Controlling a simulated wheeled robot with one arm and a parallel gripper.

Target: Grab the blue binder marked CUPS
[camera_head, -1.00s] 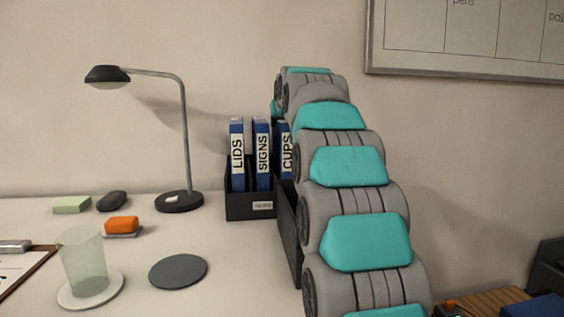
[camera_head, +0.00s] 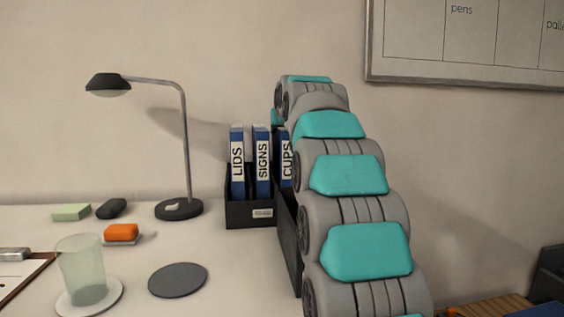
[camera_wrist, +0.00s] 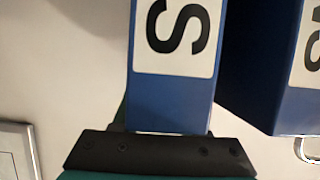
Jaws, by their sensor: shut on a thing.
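The blue CUPS binder (camera_head: 286,160) stands at the right end of the dark binder box (camera_head: 250,213), partly hidden behind my arm in the head view. In the wrist view the binder (camera_wrist: 172,100) fills the middle, with a black S on its white label. My gripper (camera_wrist: 166,133) is shut on this binder at the bottom of the wrist view; its fingertips barely show. In the head view the gripper is hidden behind my arm. I cannot tell whether the binder is clear of the box floor.
The blue SIGNS binder (camera_head: 263,160) stands close beside it, and the LIDS binder (camera_head: 237,162) farther left. A desk lamp (camera_head: 180,209), a glass (camera_head: 81,270), an orange block (camera_head: 121,232) and a grey disc (camera_head: 178,280) are on the desk to the left.

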